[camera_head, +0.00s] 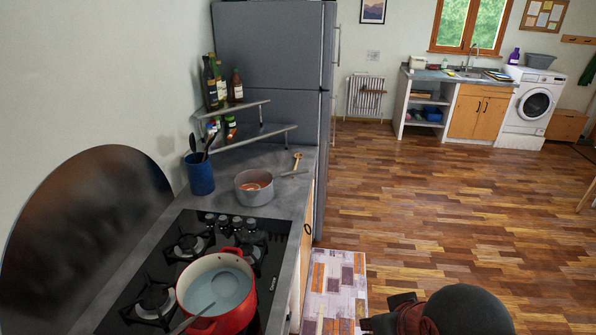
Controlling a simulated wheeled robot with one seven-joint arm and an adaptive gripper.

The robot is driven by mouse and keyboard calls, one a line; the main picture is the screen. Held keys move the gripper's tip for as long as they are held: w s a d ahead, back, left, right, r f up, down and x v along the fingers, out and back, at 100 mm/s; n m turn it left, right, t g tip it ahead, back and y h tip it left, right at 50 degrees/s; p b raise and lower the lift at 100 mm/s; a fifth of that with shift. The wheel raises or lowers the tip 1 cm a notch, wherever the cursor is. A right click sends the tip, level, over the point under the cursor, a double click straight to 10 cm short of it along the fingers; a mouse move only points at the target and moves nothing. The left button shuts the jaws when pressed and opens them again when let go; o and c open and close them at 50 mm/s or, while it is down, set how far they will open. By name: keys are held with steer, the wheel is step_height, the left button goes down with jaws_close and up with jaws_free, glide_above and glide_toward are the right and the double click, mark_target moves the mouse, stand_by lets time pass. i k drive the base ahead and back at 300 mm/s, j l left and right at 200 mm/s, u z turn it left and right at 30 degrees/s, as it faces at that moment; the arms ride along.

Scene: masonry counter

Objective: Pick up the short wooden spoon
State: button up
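A small light-brown wooden spoon (297,160) lies on the grey counter, close to its right edge and just beyond a grey pot (254,190). It looks short, and its full shape is too small to make out. Dark parts of my arm (466,312) show at the bottom right, cut off by the picture's edge. My gripper seems to be among them at their left side (385,318), low and far from the spoon. I cannot make out its fingertips, and nothing held shows.
A grey utensil (294,173) lies beside the spoon. A blue holder (200,176) with dark utensils stands at the wall. A red pot (230,318) with a ladle sits on the black hob. A shelf with bottles and the fridge (268,50) stand behind. The wooden floor at right is open.

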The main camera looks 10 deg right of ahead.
mark_target(298, 155)
steer(key=k+u, duration=0.1)
steer(key=u, duration=1.4)
steer(key=i+l, duration=0.15)
steer(key=l, duration=0.3)
steer(key=i+l+u, duration=0.1)
steer(key=l, duration=0.4)
steer(key=i+l, duration=0.2)
steer(key=l, duration=0.25)
steer(key=i+l+u, duration=0.1)
steer(key=l, duration=0.4)
steer(key=i+l+u, duration=0.1)
steer(key=l, duration=0.35)
steer(key=i+l, duration=0.1)
steer(key=l, duration=0.35)
steer(key=i+l, duration=0.1)
steer(key=l, duration=0.35)
steer(key=i+l, duration=0.1)
steer(key=l, duration=0.3)
steer(key=i+l, duration=0.15)
steer(key=l, duration=0.3)
steer(key=i+l, duration=0.1)
steer(key=l, duration=0.35)
